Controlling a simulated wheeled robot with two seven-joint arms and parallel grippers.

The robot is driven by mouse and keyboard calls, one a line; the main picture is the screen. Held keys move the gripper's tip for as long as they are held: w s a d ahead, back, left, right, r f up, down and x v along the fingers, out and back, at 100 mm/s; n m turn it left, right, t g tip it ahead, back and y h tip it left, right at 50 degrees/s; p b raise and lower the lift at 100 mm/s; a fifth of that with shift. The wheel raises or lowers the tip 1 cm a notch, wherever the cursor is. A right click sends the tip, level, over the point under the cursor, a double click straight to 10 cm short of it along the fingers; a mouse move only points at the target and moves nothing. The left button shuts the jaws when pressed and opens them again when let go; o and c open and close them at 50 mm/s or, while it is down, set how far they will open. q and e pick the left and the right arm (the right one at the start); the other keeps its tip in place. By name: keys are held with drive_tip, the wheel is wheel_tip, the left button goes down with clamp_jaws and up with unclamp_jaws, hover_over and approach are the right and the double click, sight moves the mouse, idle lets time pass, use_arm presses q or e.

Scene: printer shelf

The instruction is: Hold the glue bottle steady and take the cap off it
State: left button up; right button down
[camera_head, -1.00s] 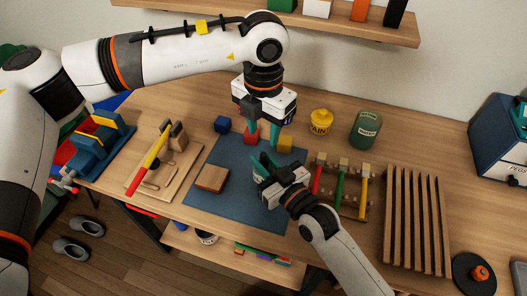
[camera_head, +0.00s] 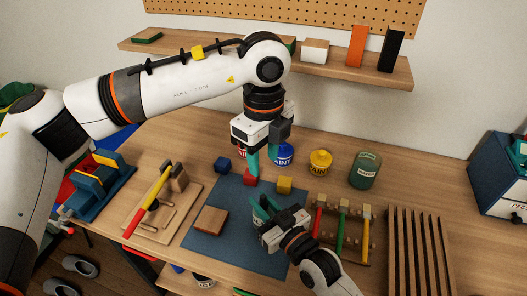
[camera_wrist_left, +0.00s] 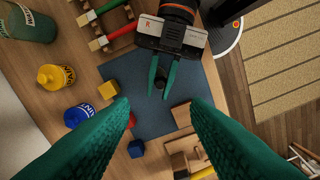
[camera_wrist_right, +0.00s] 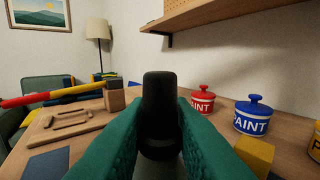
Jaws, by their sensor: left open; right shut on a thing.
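The glue bottle, with a black top (camera_wrist_right: 160,105), stands between the fingers of my right gripper (camera_head: 262,205), which is shut on it. In the left wrist view the dark top (camera_wrist_left: 161,80) shows between the right fingertips; the fingers hide much of the body. A pale piece of the body shows in the head view, beside the fingers. My left gripper (camera_head: 251,176) is open and empty, pointing down above the blue mat (camera_head: 225,240), behind the bottle and apart from it. In the left wrist view the bottle lies beyond the gap between the left fingertips.
Red (camera_head: 249,176), yellow (camera_head: 284,185) and blue (camera_head: 223,164) blocks and a wooden block (camera_head: 211,220) lie around the mat. Paint pots (camera_head: 320,162) and a green jar (camera_head: 365,170) stand behind. A tool rack (camera_head: 342,225) is at right. A wall shelf (camera_head: 340,68) hangs above.

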sight(264, 197)
use_arm(q)
wheel_tip(264, 197, down, 12)
drive_tip(key=shift+r, duration=0.25)
use_arm(e)
drive_tip(key=shift+f, duration=0.1)
use_arm(q)
drive_tip(key=shift+c, duration=0.2)
clamp_jaws()
idle(0.4)
drive_tip(key=shift+r, duration=0.2)
drive_tip(key=shift+r, duration=0.95)
drive_tip(key=shift+r, duration=0.1)
drive_tip(key=shift+r, duration=1.9)
use_arm(e)
drive_tip(key=c, duration=1.2)
unclamp_jaws()
